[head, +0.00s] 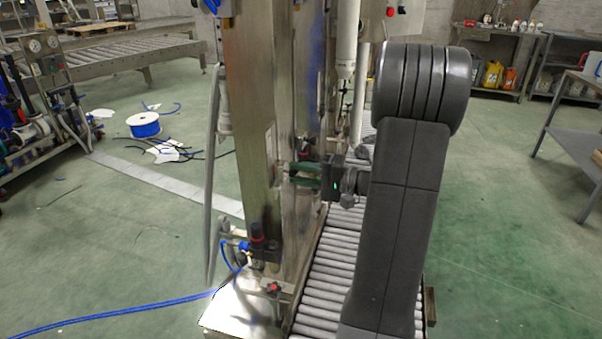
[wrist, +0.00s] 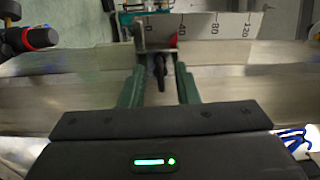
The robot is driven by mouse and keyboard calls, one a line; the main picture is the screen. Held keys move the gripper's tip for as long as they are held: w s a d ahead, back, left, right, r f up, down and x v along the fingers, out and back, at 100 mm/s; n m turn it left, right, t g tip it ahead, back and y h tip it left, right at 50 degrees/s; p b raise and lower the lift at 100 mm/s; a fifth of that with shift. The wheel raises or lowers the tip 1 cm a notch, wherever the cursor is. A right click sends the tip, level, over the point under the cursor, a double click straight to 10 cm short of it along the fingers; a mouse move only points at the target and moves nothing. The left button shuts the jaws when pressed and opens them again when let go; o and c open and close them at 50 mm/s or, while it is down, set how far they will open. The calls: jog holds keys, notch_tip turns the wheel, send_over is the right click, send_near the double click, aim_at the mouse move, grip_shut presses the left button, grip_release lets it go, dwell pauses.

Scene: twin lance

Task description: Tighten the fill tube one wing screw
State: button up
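My gripper (head: 292,174) is at the steel column (head: 252,110) in the head view, its green fingers pointing left toward the column. In the wrist view, my gripper (wrist: 160,72) has its two green fingers apart. A small dark part that looks like a wing screw (wrist: 160,70) stands between them, with a visible gap on each side. It appears to sit below a plate with a white number scale (wrist: 215,26). The screw cannot be made out in the head view. Which fill tube it belongs to is unclear.
White vertical tubes (head: 347,40) hang close to my arm. A roller conveyor (head: 325,285) runs below. A black and red knob (wrist: 38,38) is at the wrist view's upper left. A blue hose (head: 120,312) lies on the floor. Open floor lies left and right.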

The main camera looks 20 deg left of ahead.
jog(key=d+p, duration=0.1)
jog(key=d, duration=1.2)
jog(key=shift+w+d+p, duration=0.35)
jog(key=shift+w+d, duration=0.05)
jog(key=shift+a, duration=0.15)
jog(key=a+b, duration=0.2)
jog(key=a, duration=1.1)
jog(key=shift+s+a+n, duration=0.25)
jog(key=shift+s+n, duration=0.15)
jog(key=shift+r, duration=0.1)
